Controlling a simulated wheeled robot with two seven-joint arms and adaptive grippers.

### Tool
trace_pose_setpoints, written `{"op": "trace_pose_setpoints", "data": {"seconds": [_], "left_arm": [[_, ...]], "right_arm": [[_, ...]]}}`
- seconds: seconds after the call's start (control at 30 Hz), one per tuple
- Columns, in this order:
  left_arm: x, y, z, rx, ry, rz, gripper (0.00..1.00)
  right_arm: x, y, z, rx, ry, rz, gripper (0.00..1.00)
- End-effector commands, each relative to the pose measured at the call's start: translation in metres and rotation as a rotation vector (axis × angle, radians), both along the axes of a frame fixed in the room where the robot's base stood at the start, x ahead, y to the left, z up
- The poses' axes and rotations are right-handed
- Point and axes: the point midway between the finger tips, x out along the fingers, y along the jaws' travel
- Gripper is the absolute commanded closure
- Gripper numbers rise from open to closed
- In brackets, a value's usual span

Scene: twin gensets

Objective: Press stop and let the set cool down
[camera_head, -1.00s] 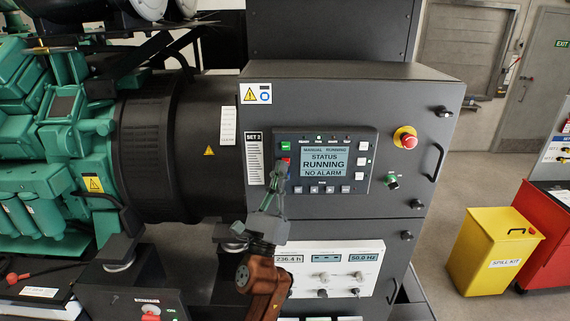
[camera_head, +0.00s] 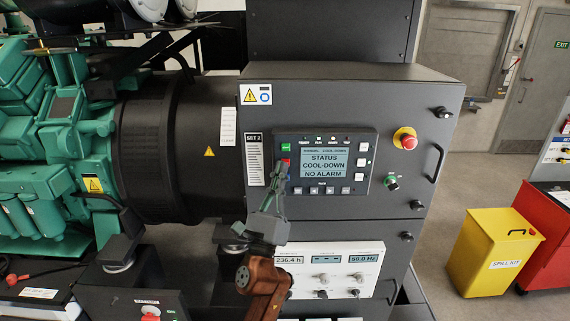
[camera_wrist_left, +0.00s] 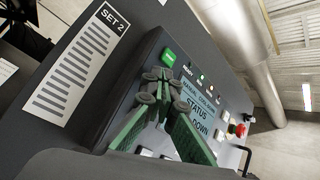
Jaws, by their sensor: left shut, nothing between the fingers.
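The controller panel (camera_head: 368,180) is on the grey cabinet of SET 2. Its screen (camera_head: 324,163) reads MANUAL COOL-DOWN, STATUS COOL-DOWN, NO ALARM. The green button (camera_head: 286,146) is at the panel's upper left, and the red button (camera_head: 286,162) below it is partly hidden by my fingers. My left gripper (camera_head: 280,168) is shut and empty, its tips at the panel's left edge by the red button; I cannot tell whether they touch it. In the left wrist view the gripper (camera_wrist_left: 160,84) covers the red button, while the green button (camera_wrist_left: 169,56) and the tilted screen (camera_wrist_left: 203,115) show.
A red emergency stop knob (camera_head: 408,141) on a yellow base and a key switch (camera_head: 392,182) are right of the panel. A white meter panel (camera_head: 370,262) is below. The green engine (camera_head: 40,200) is at left, a yellow spill kit bin (camera_head: 490,255) at right.

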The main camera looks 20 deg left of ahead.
Motion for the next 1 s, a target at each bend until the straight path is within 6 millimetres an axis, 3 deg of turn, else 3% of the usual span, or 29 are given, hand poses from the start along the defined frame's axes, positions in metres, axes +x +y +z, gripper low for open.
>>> {"op": "trace_pose_setpoints", "data": {"seconds": [0.57,1.0], "left_arm": [[-0.013,-0.004,0.0,0.0,0.001,0.0,1.0],[-0.053,-0.015,0.001,0.0,0.001,0.0,1.0]], "right_arm": [[0.0,0.0,0.006,0.0,-0.001,-0.001,0.75],[0.001,0.005,0.023,0.006,-0.002,-0.001,0.75]]}}
